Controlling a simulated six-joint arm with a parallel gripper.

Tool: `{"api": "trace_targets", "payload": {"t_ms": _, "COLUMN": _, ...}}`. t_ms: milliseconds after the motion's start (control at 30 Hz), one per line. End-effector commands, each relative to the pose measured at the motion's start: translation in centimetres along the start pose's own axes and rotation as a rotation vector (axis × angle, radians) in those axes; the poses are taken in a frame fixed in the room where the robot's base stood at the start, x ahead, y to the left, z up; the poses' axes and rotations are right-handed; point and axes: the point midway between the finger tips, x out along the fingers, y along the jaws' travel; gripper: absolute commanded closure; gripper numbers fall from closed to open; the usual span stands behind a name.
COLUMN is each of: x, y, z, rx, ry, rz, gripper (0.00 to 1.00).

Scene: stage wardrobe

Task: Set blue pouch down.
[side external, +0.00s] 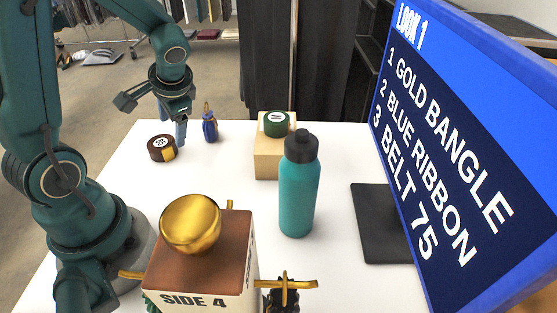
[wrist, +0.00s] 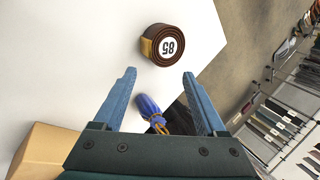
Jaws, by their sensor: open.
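The blue pouch (side external: 210,130), with a gold tie at its neck, stands upright on the white table near its far edge. My gripper (side external: 181,138) is open and empty, pointing down just left of the pouch in the side view. In the wrist view, the blue pouch (wrist: 149,107) shows between the spread fingers of my gripper (wrist: 159,75), with its gold tie toward the palm. The fingers do not appear to hold it.
A brown rolled belt marked 85 (wrist: 164,44) lies near my gripper. A wooden block (side external: 268,160) carries a green roll (side external: 276,124).

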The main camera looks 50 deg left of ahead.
Motion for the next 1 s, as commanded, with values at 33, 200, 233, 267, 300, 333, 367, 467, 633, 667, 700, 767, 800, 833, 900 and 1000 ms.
{"api": "trace_targets", "payload": {"t_ms": 33, "x": -0.4, "y": -0.1, "z": -1.1, "rx": -0.149, "ry": 0.029, "rz": 0.050, "gripper": 0.26}}
{"api": "trace_targets", "payload": {"t_ms": 200, "x": -2.3, "y": -0.9, "z": -4.7, "rx": -0.566, "ry": 0.120, "rz": 0.202, "gripper": 0.26}}
{"api": "trace_targets", "payload": {"t_ms": 233, "x": -2.6, "y": -1.1, "z": -5.3, "rx": -0.627, "ry": 0.135, "rz": 0.224, "gripper": 0.26}}
{"api": "trace_targets", "payload": {"t_ms": 267, "x": -2.9, "y": -1.5, "z": -5.8, "rx": -0.685, "ry": 0.150, "rz": 0.244, "gripper": 0.26}}
{"api": "trace_targets", "payload": {"t_ms": 300, "x": -3.4, "y": -1.9, "z": -6.5, "rx": -0.757, "ry": 0.169, "rz": 0.270, "gripper": 0.26}}
{"api": "trace_targets", "payload": {"t_ms": 333, "x": -3.7, "y": -2.3, "z": -7.0, "rx": -0.807, "ry": 0.183, "rz": 0.289, "gripper": 0.26}}
{"api": "trace_targets", "payload": {"t_ms": 367, "x": -4.0, "y": -2.6, "z": -7.5, "rx": -0.855, "ry": 0.196, "rz": 0.306, "gripper": 0.26}}
{"api": "trace_targets", "payload": {"t_ms": 467, "x": -1.9, "y": -1.2, "z": -7.3, "rx": -0.845, "ry": 0.182, "rz": 0.309, "gripper": 0.26}}
{"api": "trace_targets", "payload": {"t_ms": 633, "x": 0.3, "y": -0.1, "z": -7.4, "rx": -0.841, "ry": 0.185, "rz": 0.307, "gripper": 0.26}}
{"api": "trace_targets", "payload": {"t_ms": 667, "x": 0.5, "y": 0.0, "z": -7.4, "rx": -0.841, "ry": 0.186, "rz": 0.307, "gripper": 0.26}}
{"api": "trace_targets", "payload": {"t_ms": 700, "x": 0.7, "y": 0.1, "z": -7.4, "rx": -0.841, "ry": 0.187, "rz": 0.307, "gripper": 0.26}}
{"api": "trace_targets", "payload": {"t_ms": 767, "x": 1.1, "y": 0.2, "z": -7.5, "rx": -0.840, "ry": 0.186, "rz": 0.307, "gripper": 0.26}}
{"api": "trace_targets", "payload": {"t_ms": 800, "x": 1.3, "y": 0.2, "z": -7.6, "rx": -0.840, "ry": 0.186, "rz": 0.306, "gripper": 0.26}}
{"api": "trace_targets", "payload": {"t_ms": 833, "x": 1.6, "y": 0.3, "z": -7.7, "rx": -0.839, "ry": 0.186, "rz": 0.306, "gripper": 0.26}}
{"api": "trace_targets", "payload": {"t_ms": 900, "x": 2.3, "y": 0.4, "z": -7.9, "rx": -0.839, "ry": 0.184, "rz": 0.306, "gripper": 0.26}}
{"api": "trace_targets", "payload": {"t_ms": 1000, "x": 3.4, "y": 0.7, "z": -8.2, "rx": -0.838, "ry": 0.184, "rz": 0.307, "gripper": 0.26}}
